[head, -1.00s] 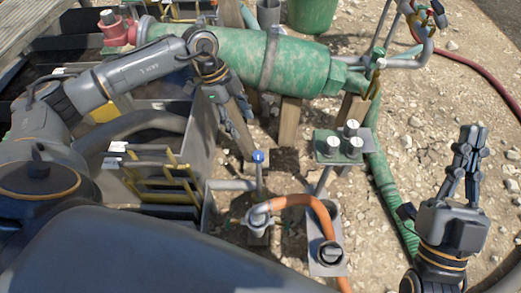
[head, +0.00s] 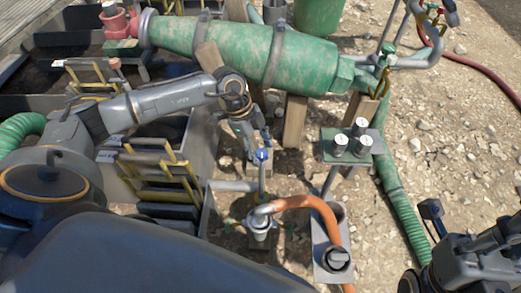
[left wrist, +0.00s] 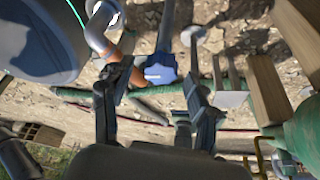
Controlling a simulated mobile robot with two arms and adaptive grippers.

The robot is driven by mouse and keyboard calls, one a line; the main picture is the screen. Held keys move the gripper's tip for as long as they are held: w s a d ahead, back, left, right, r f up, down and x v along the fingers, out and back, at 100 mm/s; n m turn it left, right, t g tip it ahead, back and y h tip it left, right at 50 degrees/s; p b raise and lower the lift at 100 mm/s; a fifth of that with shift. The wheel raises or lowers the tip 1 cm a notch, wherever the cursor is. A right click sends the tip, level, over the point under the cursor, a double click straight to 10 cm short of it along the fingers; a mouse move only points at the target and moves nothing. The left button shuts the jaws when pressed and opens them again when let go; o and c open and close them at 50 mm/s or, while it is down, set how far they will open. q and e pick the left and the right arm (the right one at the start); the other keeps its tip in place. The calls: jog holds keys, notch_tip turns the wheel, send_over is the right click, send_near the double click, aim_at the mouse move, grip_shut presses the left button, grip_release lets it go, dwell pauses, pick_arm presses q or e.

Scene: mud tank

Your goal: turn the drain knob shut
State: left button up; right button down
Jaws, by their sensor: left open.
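A blue knob (head: 262,155) tops a thin upright grey stem beside the grey metal tank wall in the head view. In the left wrist view the blue knob (left wrist: 160,74) appears between my two fingertips, with a gap on each side. My left gripper (head: 257,141) is open, pointing down at the knob from above and behind it. Whether its fingers reach level with the knob I cannot tell. My right gripper (head: 500,238) is at the lower right edge, partly cut off, far from the knob.
An orange hose (head: 310,203) curves just in front of the knob. A green panel (head: 346,147) with white-topped knobs stands to the right. A large green cylinder (head: 240,55) lies behind on wooden posts. Gravel ground (head: 450,150) is open at the right.

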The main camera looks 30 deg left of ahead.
pick_arm(q)
jog(key=shift+c, duration=0.5)
jog(key=c, duration=1.1)
jog(key=shift+o, duration=0.2)
